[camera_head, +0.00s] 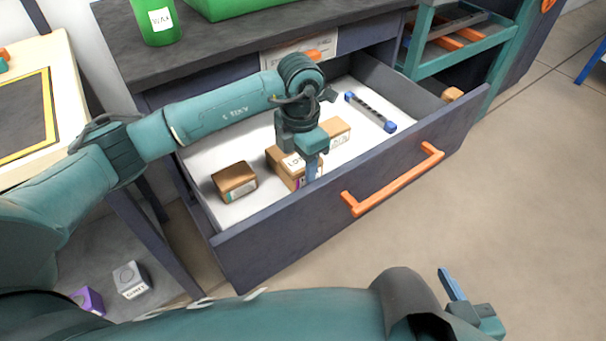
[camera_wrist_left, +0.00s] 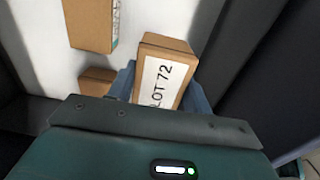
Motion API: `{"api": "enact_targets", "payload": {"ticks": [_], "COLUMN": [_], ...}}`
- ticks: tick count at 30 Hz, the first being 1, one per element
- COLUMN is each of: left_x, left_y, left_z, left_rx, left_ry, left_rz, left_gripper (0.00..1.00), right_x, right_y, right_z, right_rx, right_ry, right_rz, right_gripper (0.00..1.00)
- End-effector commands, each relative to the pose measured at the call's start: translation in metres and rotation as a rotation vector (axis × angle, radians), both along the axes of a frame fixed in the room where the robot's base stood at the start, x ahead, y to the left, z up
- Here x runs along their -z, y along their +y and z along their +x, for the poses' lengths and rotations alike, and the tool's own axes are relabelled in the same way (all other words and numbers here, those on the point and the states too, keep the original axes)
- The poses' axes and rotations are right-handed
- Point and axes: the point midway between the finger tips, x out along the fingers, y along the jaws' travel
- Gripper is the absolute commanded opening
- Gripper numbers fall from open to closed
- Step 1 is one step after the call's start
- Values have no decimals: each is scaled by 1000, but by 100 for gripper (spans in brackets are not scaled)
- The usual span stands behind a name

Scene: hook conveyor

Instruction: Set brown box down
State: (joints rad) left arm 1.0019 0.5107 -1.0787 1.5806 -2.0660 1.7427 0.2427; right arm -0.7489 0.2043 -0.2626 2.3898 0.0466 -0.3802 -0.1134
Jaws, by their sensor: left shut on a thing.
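A brown box (camera_head: 281,170) with a white label stands in the open drawer. My left gripper (camera_head: 308,172) is shut on this brown box; the gripper partly hides it in the head view. In the left wrist view, the same box (camera_wrist_left: 164,70) reads "LOT 72" and sits between the blue fingers (camera_wrist_left: 160,95). It is low in the drawer, but I cannot tell whether it touches the floor. My right gripper (camera_head: 470,300) is at the bottom right, outside the drawer, with one blue finger showing; its opening is unclear.
The drawer (camera_head: 445,115) has an orange handle (camera_head: 395,185). Inside are a darker brown box (camera_head: 234,182), a tan box (camera_head: 337,135) and a blue-ended bar (camera_head: 371,112). The counter (camera_head: 230,40) overhangs the back.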

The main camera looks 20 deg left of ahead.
Motion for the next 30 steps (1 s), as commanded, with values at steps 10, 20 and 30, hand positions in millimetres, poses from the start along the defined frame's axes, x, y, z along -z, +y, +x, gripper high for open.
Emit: {"api": "enact_targets", "payload": {"ticks": [10, 20, 30], "left_x": [47, 60, 62], "left_y": [0, 0, 0], "left_z": [-1, 0, 0], "left_rx": [2, 2, 2], "left_ry": [3, -2, -1], "left_rz": [0, -1, -1], "left_gripper": [25, 25, 66], "right_x": [11, 13, 13], "right_y": [3, 5, 5], "right_z": [1, 2, 3], "right_rx": [-16, -23, -22], "right_ry": [2, 5, -9], "right_rz": [-19, -30, -29], "right_gripper": [36, 36, 36]}}
